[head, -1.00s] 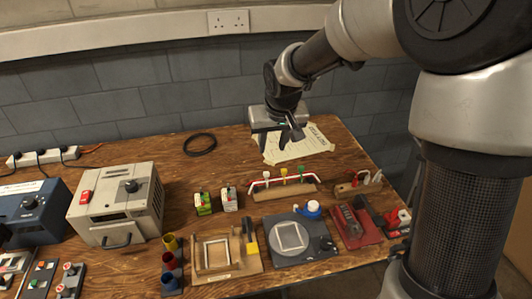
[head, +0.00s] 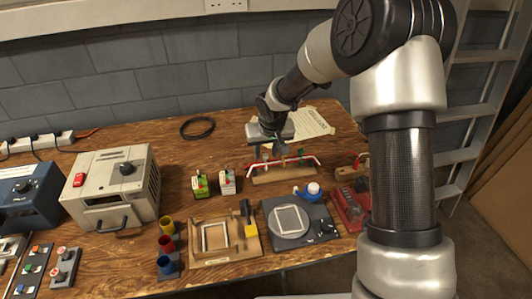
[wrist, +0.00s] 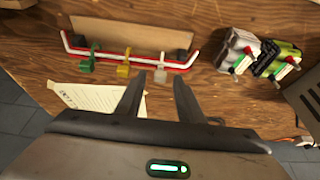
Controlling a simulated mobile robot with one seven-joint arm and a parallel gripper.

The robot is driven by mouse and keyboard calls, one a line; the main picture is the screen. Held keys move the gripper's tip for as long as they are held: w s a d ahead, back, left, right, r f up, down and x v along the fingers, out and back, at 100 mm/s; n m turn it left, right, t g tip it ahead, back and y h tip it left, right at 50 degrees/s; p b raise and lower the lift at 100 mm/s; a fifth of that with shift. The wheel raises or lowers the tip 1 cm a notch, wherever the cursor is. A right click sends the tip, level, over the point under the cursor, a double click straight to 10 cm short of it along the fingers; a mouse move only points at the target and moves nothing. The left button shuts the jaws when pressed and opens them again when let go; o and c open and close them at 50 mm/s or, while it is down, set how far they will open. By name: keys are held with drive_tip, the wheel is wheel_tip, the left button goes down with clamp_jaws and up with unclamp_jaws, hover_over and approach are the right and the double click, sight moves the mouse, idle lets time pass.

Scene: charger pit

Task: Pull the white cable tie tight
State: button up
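The white cable tie (wrist: 161,75) hangs from a red and white cable bundle (wrist: 125,60) fixed along a wooden board (wrist: 130,35). In the wrist view its tail lies ahead of and between my fingertips. My gripper (wrist: 160,82) is open, with a finger on either side of the tail's line and no visible grip. The yellow tie (wrist: 124,70) and green tie (wrist: 88,66) are farther left on the same bundle. In the head view my gripper (head: 267,155) is over the bundle's left end and partly hides the white tie.
In front are a grey plate with a square frame (head: 290,222) and a wooden jig (head: 222,238). A black cable coil (head: 197,127) lies at the back.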

clamp_jaws()
wheel_tip(320, 180, up, 4)
drive_tip(key=p, duration=0.2)
drive_tip(key=shift+r+p, duration=0.2)
drive_tip(key=shift+p, duration=0.15)
unclamp_jaws()
drive_tip(key=shift+r, duration=0.15)
drive_tip(key=p+v, duration=0.2)
drive_tip(key=v, duration=1.5)
drive_tip(key=shift+p, duration=0.4)
